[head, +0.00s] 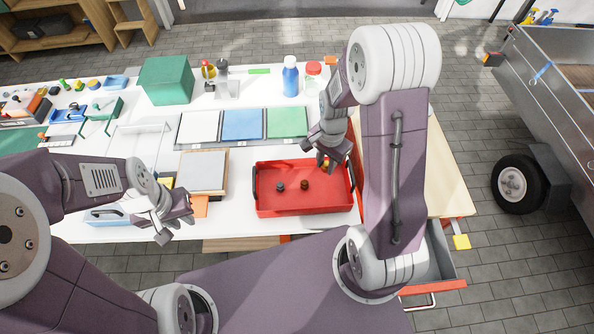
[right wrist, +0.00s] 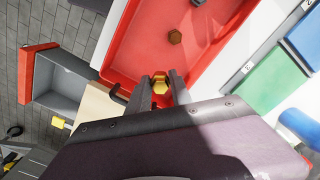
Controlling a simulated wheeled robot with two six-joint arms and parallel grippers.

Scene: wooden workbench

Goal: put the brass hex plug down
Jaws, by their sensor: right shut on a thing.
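The brass hex plug (right wrist: 160,86) is gold-coloured and sits between the fingertips of my right gripper (right wrist: 161,92) in the right wrist view. In the head view my right gripper (head: 327,160) is shut on the plug (head: 325,164), over the right part of the red tray (head: 305,209). I cannot tell how high the plug is above the tray floor. My left gripper (head: 176,226) is open and empty, left of the tray near the bench's front edge.
A dark grey piece (head: 280,186) and a brown hex piece (head: 304,184) lie in the tray, left of the plug. White, blue (head: 242,125) and green (head: 287,122) panels lie behind it. A blue bottle (head: 290,76) stands further back. The tray's front floor is clear.

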